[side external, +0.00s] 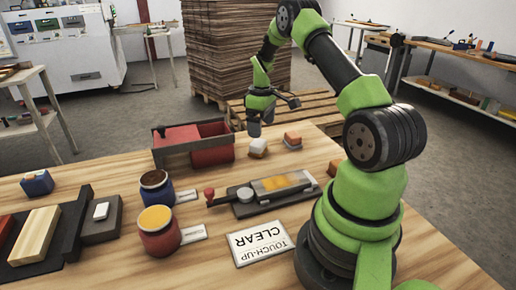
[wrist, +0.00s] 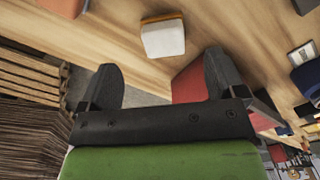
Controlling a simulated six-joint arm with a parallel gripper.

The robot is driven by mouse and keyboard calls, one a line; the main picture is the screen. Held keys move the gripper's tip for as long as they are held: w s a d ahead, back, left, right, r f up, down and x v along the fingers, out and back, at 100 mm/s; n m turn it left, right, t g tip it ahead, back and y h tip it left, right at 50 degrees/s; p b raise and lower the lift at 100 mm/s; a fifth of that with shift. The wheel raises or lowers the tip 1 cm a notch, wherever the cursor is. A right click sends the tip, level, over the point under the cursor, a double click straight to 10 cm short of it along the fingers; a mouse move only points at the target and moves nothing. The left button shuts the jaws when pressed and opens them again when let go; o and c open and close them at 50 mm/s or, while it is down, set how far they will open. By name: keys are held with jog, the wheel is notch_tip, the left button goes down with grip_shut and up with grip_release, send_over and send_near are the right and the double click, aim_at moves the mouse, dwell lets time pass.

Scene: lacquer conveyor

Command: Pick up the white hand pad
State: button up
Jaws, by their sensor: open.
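The white hand pad (side external: 258,149) sits on the wooden table near its back edge, beside the red tray. In the wrist view the white pad (wrist: 163,40) is a small block with an orange-brown strip along its far edge. It lies beyond my fingertips, roughly centred between them. My gripper (side external: 260,122) is above and behind the pad in the side view. In the wrist view my gripper (wrist: 160,73) has its two dark fingers wide apart with nothing between them.
An orange-topped pad (side external: 292,141) sits to the right of the white pad. The red tray (side external: 212,153) stands close on its left. A metal tray with orange contents (side external: 278,186), two jars (side external: 158,232) and a label card (side external: 260,243) lie nearer the front.

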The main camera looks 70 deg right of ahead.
aim_at(258, 142)
jog(key=f, duration=0.4)
jog(key=w+f, duration=0.1)
jog(key=f, duration=0.1)
jog(key=shift+a+f, duration=0.2)
jog(key=shift+f, duration=0.15)
jog(key=shift+c, duration=0.4)
jog(key=c, duration=1)
jog(key=shift+r, duration=0.15)
notch_tip(258, 142, up, 10)
jog(key=shift+f, duration=0.1)
jog(key=o, duration=0.5)
jog(key=c, duration=0.3)
